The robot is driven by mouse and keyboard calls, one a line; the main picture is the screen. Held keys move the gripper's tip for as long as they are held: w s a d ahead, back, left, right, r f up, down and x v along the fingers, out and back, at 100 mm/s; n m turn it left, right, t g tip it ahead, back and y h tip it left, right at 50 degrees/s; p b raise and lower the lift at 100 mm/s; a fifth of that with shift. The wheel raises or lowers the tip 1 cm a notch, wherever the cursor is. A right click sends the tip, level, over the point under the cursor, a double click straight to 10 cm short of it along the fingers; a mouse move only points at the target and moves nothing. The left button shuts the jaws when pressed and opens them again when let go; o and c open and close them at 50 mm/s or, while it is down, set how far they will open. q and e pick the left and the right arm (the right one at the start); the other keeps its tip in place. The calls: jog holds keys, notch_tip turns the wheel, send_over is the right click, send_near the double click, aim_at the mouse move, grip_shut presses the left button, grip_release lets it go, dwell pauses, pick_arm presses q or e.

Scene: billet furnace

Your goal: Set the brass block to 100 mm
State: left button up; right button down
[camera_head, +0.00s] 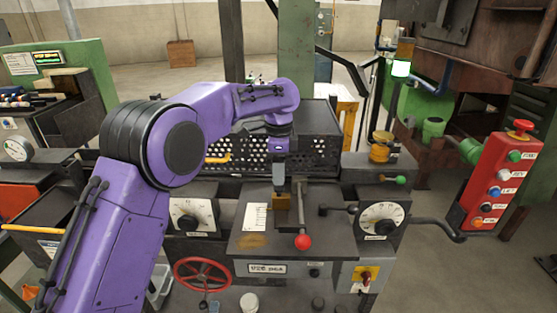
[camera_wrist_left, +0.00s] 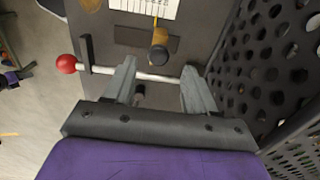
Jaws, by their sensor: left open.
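The brass block (camera_head: 282,217) sits on the dark top of the bench machine, right of a white scale card (camera_head: 256,217). In the left wrist view the brass block (camera_wrist_left: 172,44) is partly hidden by a dark round knob (camera_wrist_left: 158,56). My left gripper (camera_head: 279,184) points down just above the block. In its wrist view the gripper's two grey fingers (camera_wrist_left: 158,72) are wide apart with nothing held. A pale rod with a red ball (camera_wrist_left: 66,64) crosses below or between the fingers; I cannot tell its depth. The scale's digits are unreadable. My right gripper is out of view.
The red ball lever (camera_head: 303,241) stands close to the right of the block. A black perforated guard (camera_head: 320,150) rises behind the gripper. Dials (camera_head: 383,219) flank the top, and a red handwheel (camera_head: 202,273) is at front left. A red button box (camera_head: 500,182) hangs at right.

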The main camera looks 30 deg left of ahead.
pick_arm(q)
notch_tip(320, 180, up, 6)
jog(key=shift+r, duration=0.2)
jog(key=shift+a, duration=0.1)
dwell(0.3)
